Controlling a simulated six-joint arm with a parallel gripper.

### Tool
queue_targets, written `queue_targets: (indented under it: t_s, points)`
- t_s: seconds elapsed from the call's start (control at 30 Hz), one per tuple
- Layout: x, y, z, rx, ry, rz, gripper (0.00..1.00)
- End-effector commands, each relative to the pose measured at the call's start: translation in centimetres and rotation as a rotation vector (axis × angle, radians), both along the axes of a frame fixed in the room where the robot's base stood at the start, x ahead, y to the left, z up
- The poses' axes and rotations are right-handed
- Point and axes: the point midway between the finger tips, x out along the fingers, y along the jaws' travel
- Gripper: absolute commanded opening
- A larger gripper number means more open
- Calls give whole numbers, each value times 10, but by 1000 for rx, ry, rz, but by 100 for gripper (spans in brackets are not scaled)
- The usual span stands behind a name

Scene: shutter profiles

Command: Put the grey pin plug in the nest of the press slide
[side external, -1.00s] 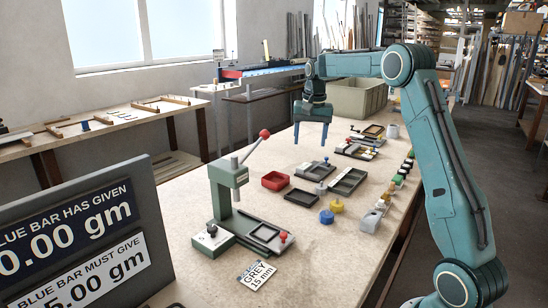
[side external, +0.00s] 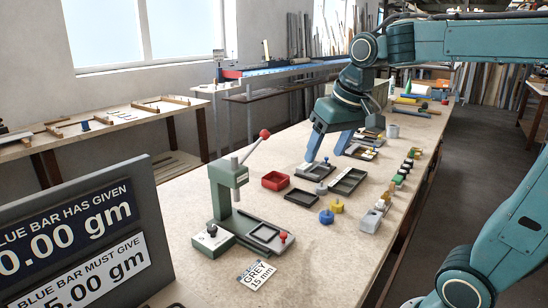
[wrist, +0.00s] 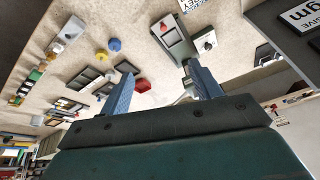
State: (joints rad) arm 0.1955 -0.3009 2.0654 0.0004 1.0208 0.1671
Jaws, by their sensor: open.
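The grey pin plug (side external: 321,188) stands on the bench in the side view, behind the blue plug (side external: 326,217) and yellow plug (side external: 337,206).
A red bin (side external: 275,181) and dark shallow trays (side external: 347,182) lie around the plugs. A grey block (side external: 372,219) and a row of small coloured parts stand at the right edge. A "GREY 15 mm" card (side external: 257,274) lies before the press. Bench front is mostly clear.

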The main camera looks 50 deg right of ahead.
Motion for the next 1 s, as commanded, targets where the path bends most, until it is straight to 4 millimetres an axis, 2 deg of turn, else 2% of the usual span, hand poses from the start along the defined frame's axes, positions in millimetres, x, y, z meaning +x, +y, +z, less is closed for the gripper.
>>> queue_targets:
  t_s: [0.03,0.3,0.5,0.7,1.0]
  points:
    - [-13,9,-2,-7,-13,34,64]
    - [-72,41,-24,-48,-76,207,64]
    - [-104,54,-45,-71,-112,305,64]
    - [-117,59,-55,-81,-128,346,64]
    - [-117,59,-55,-82,-128,349,65]
